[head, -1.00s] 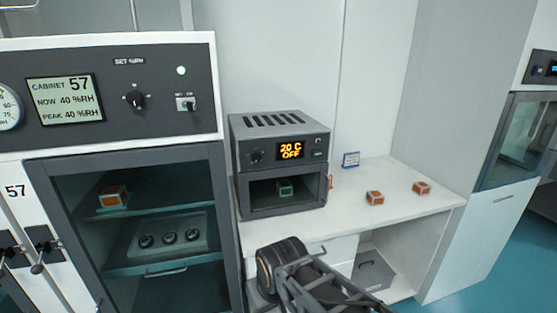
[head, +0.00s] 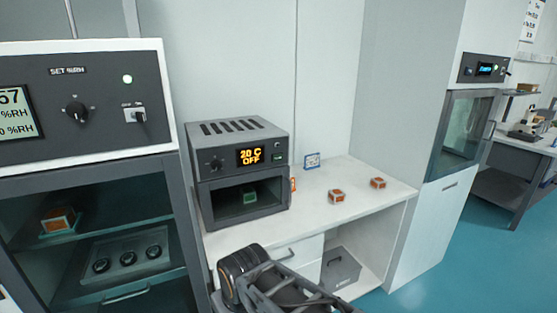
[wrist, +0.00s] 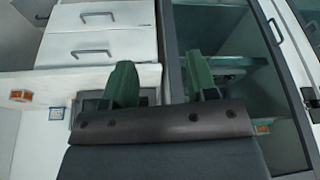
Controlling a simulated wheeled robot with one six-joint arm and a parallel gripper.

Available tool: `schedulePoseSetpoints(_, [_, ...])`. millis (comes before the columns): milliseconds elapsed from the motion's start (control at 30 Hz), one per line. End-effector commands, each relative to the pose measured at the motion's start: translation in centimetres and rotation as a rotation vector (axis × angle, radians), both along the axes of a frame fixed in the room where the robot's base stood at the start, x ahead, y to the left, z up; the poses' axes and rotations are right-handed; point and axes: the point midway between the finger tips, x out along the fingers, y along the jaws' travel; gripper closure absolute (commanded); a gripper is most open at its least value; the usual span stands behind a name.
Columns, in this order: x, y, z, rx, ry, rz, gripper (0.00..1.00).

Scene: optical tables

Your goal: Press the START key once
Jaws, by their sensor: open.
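A small grey oven (head: 243,170) stands on the white bench, with an orange display (head: 250,155) reading "20 C OFF". A small dark key with a green mark (head: 278,153) is to the right of the display; its lettering is too small to read, so I cannot tell whether it says START. Inside the oven's chamber is a small green-based block (head: 250,196). My gripper (wrist: 163,82) shows in the wrist view with its two green fingers apart and nothing between them. It is away from the oven's panel. In the head view my arm shows at the bottom, but the fingers do not.
Two orange-and-white blocks (head: 337,196) (head: 378,183) and a small blue-edged sign (head: 312,161) are on the bench (head: 350,180). A humidity cabinet (head: 95,95) stands at left, and a tall glass-fronted unit (head: 462,130) at right. Blue floor (head: 460,275) is open at the lower right.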

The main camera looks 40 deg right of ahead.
Motion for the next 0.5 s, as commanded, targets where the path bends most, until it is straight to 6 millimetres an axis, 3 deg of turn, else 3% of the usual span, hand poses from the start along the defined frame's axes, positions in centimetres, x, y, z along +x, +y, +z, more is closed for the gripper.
schedulePoseSetpoints(67, [0.0, 0.0, 0.0, 0.0, 0.0, 0.0, 0.55])
schedulePoseSetpoints(500, [0.0, 0.0, 0.0, 0.0, 0.0, 0.0, 0.97])
